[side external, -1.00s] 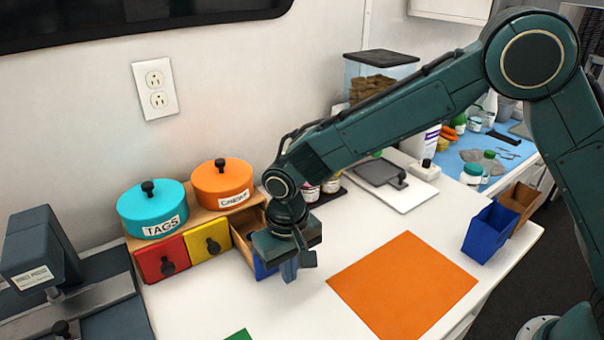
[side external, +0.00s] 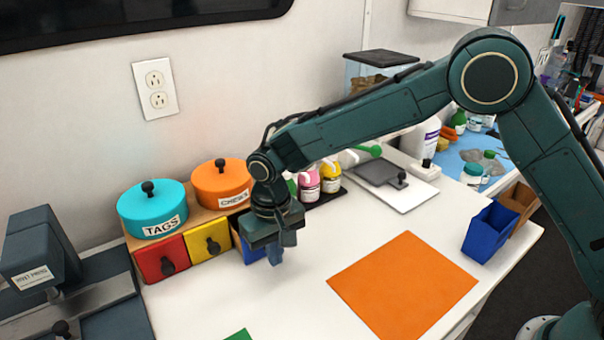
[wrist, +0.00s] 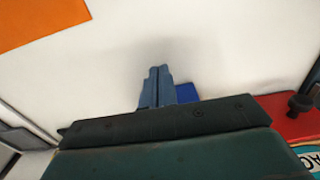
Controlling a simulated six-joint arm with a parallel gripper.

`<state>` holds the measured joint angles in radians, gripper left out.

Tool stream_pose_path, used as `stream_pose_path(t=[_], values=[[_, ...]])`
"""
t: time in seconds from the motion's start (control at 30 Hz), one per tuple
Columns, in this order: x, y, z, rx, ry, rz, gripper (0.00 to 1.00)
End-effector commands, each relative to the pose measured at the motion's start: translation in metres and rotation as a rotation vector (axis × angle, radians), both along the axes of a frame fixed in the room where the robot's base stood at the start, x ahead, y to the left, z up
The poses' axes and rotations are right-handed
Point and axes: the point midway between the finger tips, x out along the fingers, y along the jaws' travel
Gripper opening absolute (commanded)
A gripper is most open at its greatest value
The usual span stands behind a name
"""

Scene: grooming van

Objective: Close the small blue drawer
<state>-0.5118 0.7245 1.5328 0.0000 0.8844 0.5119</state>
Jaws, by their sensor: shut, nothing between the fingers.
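The small blue drawer (side external: 243,247) is at the right end of a row of drawers, right of the yellow one. Only a strip of its blue front shows; my gripper hides the rest, including any knob. My gripper (side external: 275,258) is shut and empty, pointing down right in front of the drawer; contact cannot be made out. In the wrist view, the shut fingers (wrist: 157,88) are beside a small blue patch of the drawer (wrist: 187,92).
The yellow drawer (side external: 209,243) and red drawer (side external: 161,260) are shut. A teal pot (side external: 152,210) and orange pot (side external: 221,184) stand on top. Bottles (side external: 309,184) stand behind my gripper. An orange mat (side external: 403,285) lies right, with clear white counter between.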

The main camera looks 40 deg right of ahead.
Motion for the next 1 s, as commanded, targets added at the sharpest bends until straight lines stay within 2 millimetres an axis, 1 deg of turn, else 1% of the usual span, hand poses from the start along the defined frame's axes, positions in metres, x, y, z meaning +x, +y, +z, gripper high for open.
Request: stream_pose_path(t=[1.0], values=[[0.051,0.000,0.000,0.000,-0.001,-0.001,0.00]])
